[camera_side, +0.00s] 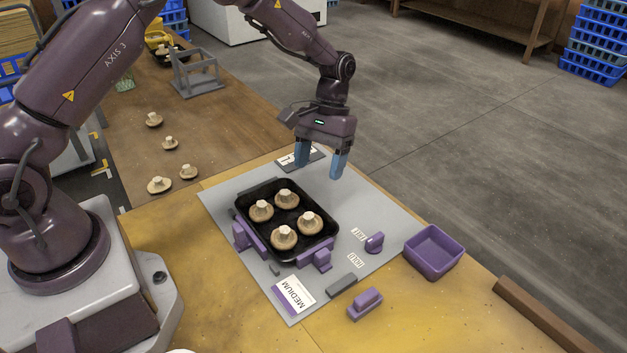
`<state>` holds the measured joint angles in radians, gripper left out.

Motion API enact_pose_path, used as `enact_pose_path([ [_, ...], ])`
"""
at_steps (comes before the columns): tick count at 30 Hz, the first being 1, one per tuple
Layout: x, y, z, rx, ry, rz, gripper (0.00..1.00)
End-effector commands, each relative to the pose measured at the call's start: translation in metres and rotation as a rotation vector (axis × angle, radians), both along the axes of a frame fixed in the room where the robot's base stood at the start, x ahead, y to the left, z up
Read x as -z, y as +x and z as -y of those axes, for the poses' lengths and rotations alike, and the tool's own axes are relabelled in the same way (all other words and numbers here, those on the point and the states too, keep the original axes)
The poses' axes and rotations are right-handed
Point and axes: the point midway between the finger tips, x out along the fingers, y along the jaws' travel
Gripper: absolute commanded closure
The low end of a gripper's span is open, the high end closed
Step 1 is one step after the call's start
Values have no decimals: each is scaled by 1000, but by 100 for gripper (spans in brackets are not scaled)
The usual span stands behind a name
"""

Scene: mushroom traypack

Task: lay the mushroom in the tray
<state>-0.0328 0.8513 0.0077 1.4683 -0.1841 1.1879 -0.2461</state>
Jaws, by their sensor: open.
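A black tray (254,252) sits on the grey mat, held between purple brackets. Several brown mushrooms with pale stems pointing up lie in it, including a front one (284,237), a right one (310,223), a left one (261,211) and a back one (286,199). More mushrooms lie loose on the wooden table to the left, including one at the front (159,185) and one beside it (188,172). My gripper (320,171) is open and empty, with blue fingertips pointing down. It is above the back right of the mat, behind the tray, apart from every mushroom.
A purple bin (433,251) stands at the right table edge. A purple knob (374,242), a purple block (365,303) and a "MEDIUM" card (293,296) lie near the front. A grey frame (196,75) stands farther back.

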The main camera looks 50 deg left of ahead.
Motion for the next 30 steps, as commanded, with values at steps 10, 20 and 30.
enact_pose_path([
  [10,-32,-2,-2,17,7,50,34],
  [20,-161,-64,-4,138,57,354,34],
  [30,-227,-169,-9,273,142,682,34],
])
